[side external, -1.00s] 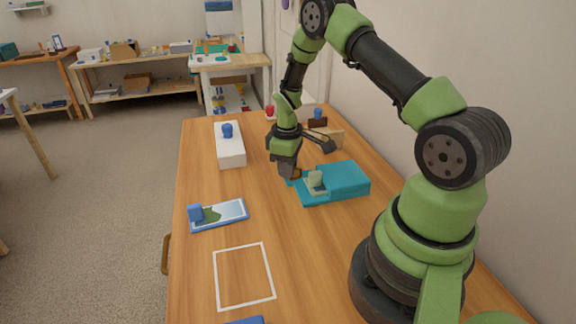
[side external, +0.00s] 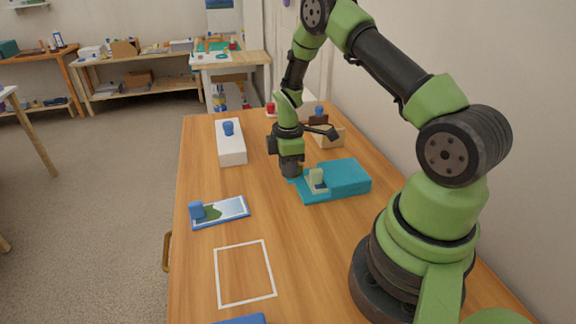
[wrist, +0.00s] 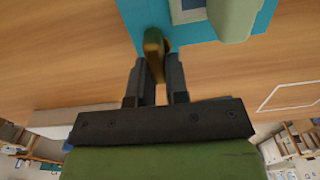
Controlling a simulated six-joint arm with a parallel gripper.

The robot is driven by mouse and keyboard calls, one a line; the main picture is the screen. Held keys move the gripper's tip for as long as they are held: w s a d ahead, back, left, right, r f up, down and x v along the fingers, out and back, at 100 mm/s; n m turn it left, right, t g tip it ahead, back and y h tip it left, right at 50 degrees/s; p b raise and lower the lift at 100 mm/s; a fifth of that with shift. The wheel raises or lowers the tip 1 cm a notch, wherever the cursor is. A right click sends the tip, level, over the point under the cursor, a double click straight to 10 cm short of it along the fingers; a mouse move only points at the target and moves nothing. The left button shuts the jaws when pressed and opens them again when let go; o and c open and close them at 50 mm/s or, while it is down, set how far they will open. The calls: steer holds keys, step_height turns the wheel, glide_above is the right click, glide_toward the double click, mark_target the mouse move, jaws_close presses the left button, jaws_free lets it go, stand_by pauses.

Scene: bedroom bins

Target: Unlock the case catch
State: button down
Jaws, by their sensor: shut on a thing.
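The teal case (side external: 347,178) lies on the wooden table, left of my arm's base in the side view. A pale green block (side external: 316,177) stands on its lower front part. A brass-brown catch (wrist: 153,42) sticks out at the case's edge. My gripper (wrist: 157,65) is shut on this catch, with one dark finger on each side. In the side view my gripper (side external: 291,172) is at the case's left end, and its jaws hide the catch.
A white box with a blue knob (side external: 231,145) stands behind to the left. A framed picture with a blue block (side external: 222,212) lies at the left edge. A white outlined rectangle (side external: 244,273) on the table is empty. A tan box (side external: 327,138) is near the wall.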

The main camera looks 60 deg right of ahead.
stand_by(0.3)
steer(key=c, duration=1.1)
jaws_free()
steer(key=shift+r, duration=0.1)
step_height(320, 180, up, 10)
steer(key=shift+f, duration=0.1)
steer(key=s+a+r+m+t, duration=0.2)
steer(key=s+a+r+m, duration=0.2)
steer(key=a+r, duration=0.4)
steer(key=s+a+r+m+t, duration=0.35)
steer(key=a+r, duration=0.25)
steer(key=r, duration=0.4)
steer(key=s+a+m, duration=0.1)
steer(key=s, duration=0.2)
steer(key=s+a+r+m+t+y, duration=0.1)
steer(key=s+m, duration=0.1)
steer(key=s, duration=0.1)
steer(key=s+a+m+y, duration=0.1)
steer(key=s+a+m, duration=0.1)
steer(key=shift+s+a+r+t, duration=0.1)
steer(key=shift+s+r+t, duration=0.15)
steer(key=shift+s+t, duration=0.15)
